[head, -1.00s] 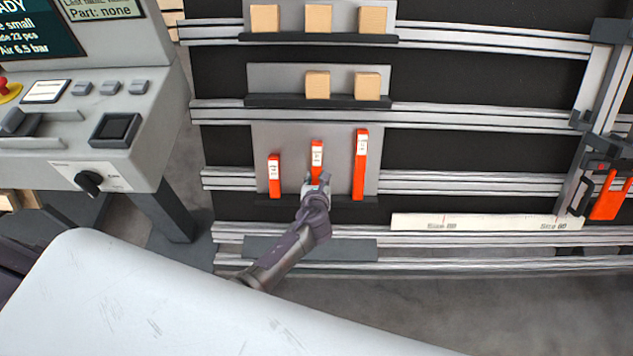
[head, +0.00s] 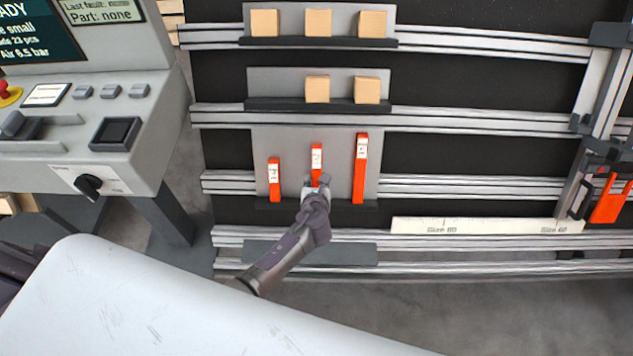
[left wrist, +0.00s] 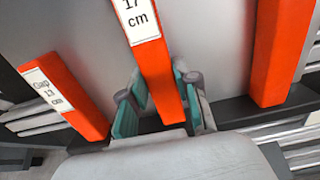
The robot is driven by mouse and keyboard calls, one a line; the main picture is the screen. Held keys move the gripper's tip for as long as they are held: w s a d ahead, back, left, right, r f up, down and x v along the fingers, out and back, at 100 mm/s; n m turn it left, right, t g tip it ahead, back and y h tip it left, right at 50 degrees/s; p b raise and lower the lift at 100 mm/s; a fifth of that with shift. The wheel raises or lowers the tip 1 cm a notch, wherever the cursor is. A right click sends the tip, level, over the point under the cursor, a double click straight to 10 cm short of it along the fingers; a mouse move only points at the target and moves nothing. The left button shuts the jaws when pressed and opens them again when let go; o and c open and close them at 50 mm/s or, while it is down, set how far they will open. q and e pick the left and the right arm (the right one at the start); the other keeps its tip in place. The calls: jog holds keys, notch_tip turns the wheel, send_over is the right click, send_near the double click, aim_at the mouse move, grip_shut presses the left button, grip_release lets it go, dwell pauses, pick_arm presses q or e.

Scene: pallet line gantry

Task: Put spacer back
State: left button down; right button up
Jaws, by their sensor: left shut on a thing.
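Three orange spacers with white labels stand upright against a grey back plate (head: 338,150) on a dark ledge (head: 262,205). The left one (head: 274,182) is the shortest, and its label in the left wrist view (left wrist: 62,95) reads about 13 cm. The middle spacer (head: 317,158) reads 17 cm in the left wrist view (left wrist: 155,70). The right one (head: 360,170) is the tallest. My left gripper (head: 317,183) is shut on the lower part of the middle spacer, one finger on each side. The gripper hides whether its foot touches the ledge. My right gripper is not in view.
Two shelves above hold wooden blocks (head: 318,22). A control console (head: 110,120) stands at the left. A gantry upright with an orange part (head: 608,200) is at the right, beyond a white size strip (head: 480,225). Rails run across below the ledge.

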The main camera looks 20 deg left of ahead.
pick_arm(q)
jog(key=shift+s+f, duration=0.15)
jog(key=shift+f, duration=0.1)
dwell(0.6)
jog(key=c, duration=0.8)
grip_release()
jog(key=shift+o, duration=0.2)
jog(key=v, duration=1.2)
